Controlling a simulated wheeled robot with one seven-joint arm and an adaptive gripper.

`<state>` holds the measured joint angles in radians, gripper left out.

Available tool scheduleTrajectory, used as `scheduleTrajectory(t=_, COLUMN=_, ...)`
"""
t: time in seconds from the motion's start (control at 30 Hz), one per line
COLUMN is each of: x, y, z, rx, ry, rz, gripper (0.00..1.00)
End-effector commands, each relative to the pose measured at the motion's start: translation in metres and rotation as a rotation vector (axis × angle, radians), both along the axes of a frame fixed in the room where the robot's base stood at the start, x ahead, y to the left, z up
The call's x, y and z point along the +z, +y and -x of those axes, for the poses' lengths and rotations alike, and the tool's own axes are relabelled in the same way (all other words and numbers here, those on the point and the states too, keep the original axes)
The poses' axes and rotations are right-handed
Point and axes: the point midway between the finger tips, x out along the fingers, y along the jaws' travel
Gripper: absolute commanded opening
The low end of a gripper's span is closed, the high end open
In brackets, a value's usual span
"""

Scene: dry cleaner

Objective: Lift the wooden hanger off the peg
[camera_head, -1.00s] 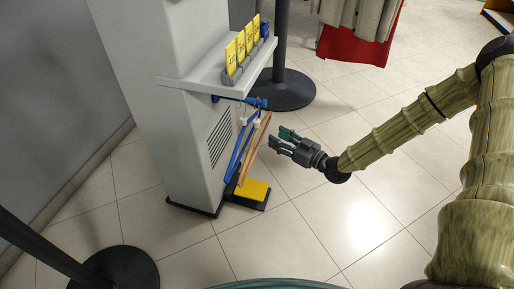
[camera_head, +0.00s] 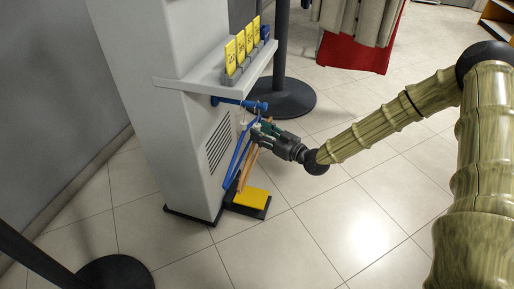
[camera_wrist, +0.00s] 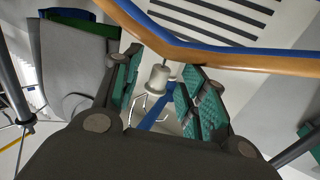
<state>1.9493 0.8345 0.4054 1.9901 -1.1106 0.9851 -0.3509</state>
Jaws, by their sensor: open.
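The wooden hanger (camera_head: 247,164) hangs beside the blue hanger (camera_head: 236,158), below the blue peg (camera_head: 238,102) on the machine's side. My gripper (camera_head: 259,132) is open at the top of the wooden hanger and partly hides it. In the wrist view the wooden hanger (camera_wrist: 235,59) crosses just beyond the fingertips, with the blue hanger (camera_wrist: 235,48) behind it. My gripper's green-padded fingers (camera_wrist: 160,72) stand apart, with a pale collar (camera_wrist: 158,76) showing between them. The blue peg (camera_wrist: 168,100) and wire hooks show behind the collar. I cannot tell whether the fingers touch anything.
A grey machine (camera_head: 175,120) has a shelf (camera_head: 205,77) with yellow number tags (camera_head: 240,49) above the peg. A yellow-topped block (camera_head: 251,197) lies on the floor below the hangers. A black post base (camera_head: 283,97) stands behind. Floor to the right is clear.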

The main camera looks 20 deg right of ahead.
Motion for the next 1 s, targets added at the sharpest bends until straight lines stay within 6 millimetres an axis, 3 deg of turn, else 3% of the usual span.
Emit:
scheduleTrajectory(t=0.17, x=-0.002, y=0.011, z=-0.017, rx=0.000, ry=0.000, rz=0.000, gripper=0.42)
scheduleTrajectory(t=0.4, x=0.000, y=0.012, z=-0.019, rx=0.000, ry=0.001, rz=0.000, gripper=0.42)
scheduleTrajectory(t=0.63, x=0.000, y=0.012, z=-0.019, rx=0.000, ry=0.001, rz=0.001, gripper=0.02)
scheduleTrajectory(t=1.0, x=0.002, y=0.012, z=-0.018, rx=0.000, ry=0.001, rz=0.001, gripper=0.00)
